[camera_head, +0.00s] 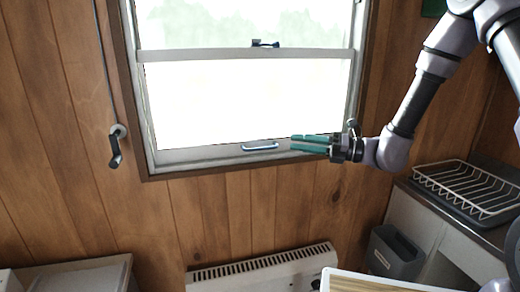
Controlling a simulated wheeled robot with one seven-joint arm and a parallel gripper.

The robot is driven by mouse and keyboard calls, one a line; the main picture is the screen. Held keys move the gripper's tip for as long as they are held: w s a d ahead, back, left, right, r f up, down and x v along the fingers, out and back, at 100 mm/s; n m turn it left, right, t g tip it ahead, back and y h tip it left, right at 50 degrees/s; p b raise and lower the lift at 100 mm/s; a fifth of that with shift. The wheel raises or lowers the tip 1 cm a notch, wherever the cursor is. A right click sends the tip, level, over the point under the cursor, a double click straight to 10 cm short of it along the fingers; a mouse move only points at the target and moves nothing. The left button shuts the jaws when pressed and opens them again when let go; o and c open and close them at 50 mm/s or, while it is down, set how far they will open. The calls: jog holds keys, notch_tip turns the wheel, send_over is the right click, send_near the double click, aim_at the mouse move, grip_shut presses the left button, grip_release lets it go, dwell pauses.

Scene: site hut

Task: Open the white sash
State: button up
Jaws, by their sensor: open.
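The white sash (200,154) is the lower part of a window in a wood-panelled wall, and it looks shut, its bottom rail at the sill. A grey bar handle (260,146) sits on the middle of its bottom rail. A dark latch (265,44) sits on the meeting rail above. My gripper (292,144) has teal fingers, is open and empty, and points left. Its fingertips are just right of the handle in the picture; I cannot tell the depth gap. My gripper hides part of the bottom rail's right side.
A crank handle on a cord (115,145) hangs left of the window. A white heater (270,270) is below. A wire dish rack (470,188) stands on a counter at right, with a grey bin (395,255) beside it.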

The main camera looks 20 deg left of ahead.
aim_at(262, 149)
jog(key=w+a+f+m+t, duration=0.3)
jog(key=w+f+m+t, duration=0.15)
jog(key=f+m, duration=0.3)
jog(key=shift+m+t+y, duration=0.3)
jog(key=shift+m+t, duration=0.15)
jog(key=x, duration=1)
jog(key=shift+s+a+r, duration=0.1)
jog(key=shift+s+r, duration=0.05)
grip_shut()
dwell(0.3)
